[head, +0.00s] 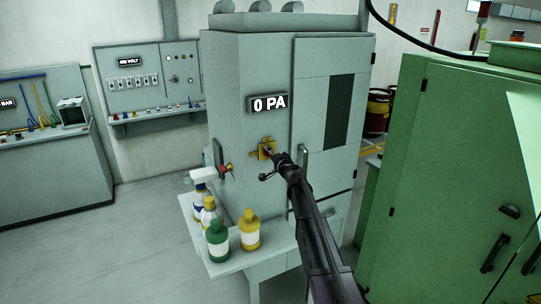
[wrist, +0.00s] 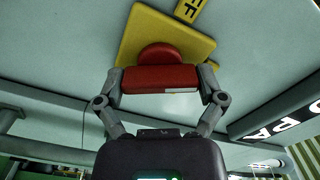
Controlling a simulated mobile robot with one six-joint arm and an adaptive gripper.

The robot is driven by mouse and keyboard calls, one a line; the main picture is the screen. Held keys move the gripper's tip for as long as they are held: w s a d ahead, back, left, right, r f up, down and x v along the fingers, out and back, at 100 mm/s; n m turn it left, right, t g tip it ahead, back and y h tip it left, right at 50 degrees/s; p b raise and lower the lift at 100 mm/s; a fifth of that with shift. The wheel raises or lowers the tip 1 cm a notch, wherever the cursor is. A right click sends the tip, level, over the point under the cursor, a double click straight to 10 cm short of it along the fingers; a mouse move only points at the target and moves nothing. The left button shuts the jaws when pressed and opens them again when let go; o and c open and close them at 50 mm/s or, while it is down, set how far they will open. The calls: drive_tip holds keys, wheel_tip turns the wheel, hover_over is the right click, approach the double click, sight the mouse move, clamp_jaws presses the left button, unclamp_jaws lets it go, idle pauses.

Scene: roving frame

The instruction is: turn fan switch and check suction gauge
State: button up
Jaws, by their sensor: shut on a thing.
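The fan switch is a red knob (wrist: 160,79) with a bar-shaped handle and a small white mark near one end. It sits on a yellow plate (wrist: 135,38), which also shows on the grey cabinet's front in the head view (head: 252,152). A yellow label ending in "FF" (wrist: 191,8) is at the plate's upper edge in the wrist view. My gripper (wrist: 160,84) is shut on the red handle, one finger at each end. In the head view my gripper (head: 268,160) partly covers the switch. The suction gauge (head: 269,104) above it reads "0 PA".
A shelf (head: 265,258) at the cabinet's foot holds several bottles (head: 218,240) left of my arm. A green cabinet (head: 440,170) stands close on the right. The cabinet door's handle (head: 302,157) is just right of my gripper. Open floor (head: 150,250) lies at left.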

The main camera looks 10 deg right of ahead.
drive_tip(key=m, duration=0.5)
drive_tip(key=shift+m, duration=0.4)
drive_tip(key=o, duration=0.8)
drive_tip(key=shift+s, duration=0.1)
drive_tip(key=v, duration=1.1)
drive_tip(key=shift+s+d, duration=0.2)
drive_tip(key=shift+s, duration=0.15)
